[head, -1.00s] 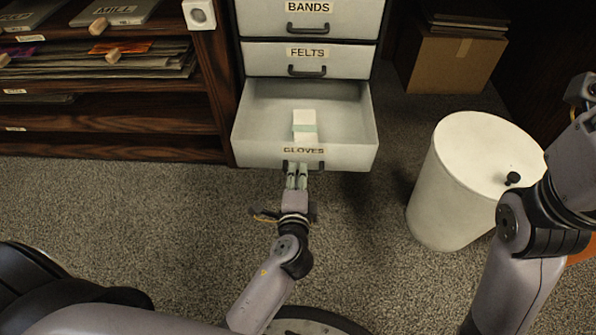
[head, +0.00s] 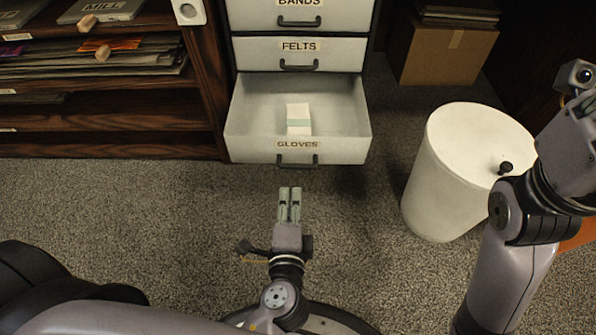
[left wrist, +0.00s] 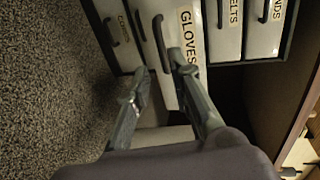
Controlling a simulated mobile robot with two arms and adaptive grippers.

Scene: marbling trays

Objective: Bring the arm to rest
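My left gripper (head: 289,205) is in front of the pulled-out GLOVES drawer (head: 345,151), clear of its dark handle (head: 297,161). Its fingers are parted by a small gap with nothing between them. In the left wrist view, the fingertips (left wrist: 160,67) are apart, with the GLOVES drawer front (left wrist: 192,62) and handle (left wrist: 161,44) beyond them. The drawer stands open and holds a white block with a pale green band (head: 298,118). My right arm shows at the right of the head view, but its gripper is outside the picture.
The FELTS drawer (head: 345,56) above is shut. A white lidded bin (head: 428,190) stands on the carpet between the drawers and my right arm. A wooden shelf (head: 110,110) is at the left, a cardboard box (head: 445,60) behind. Carpet around the left gripper is clear.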

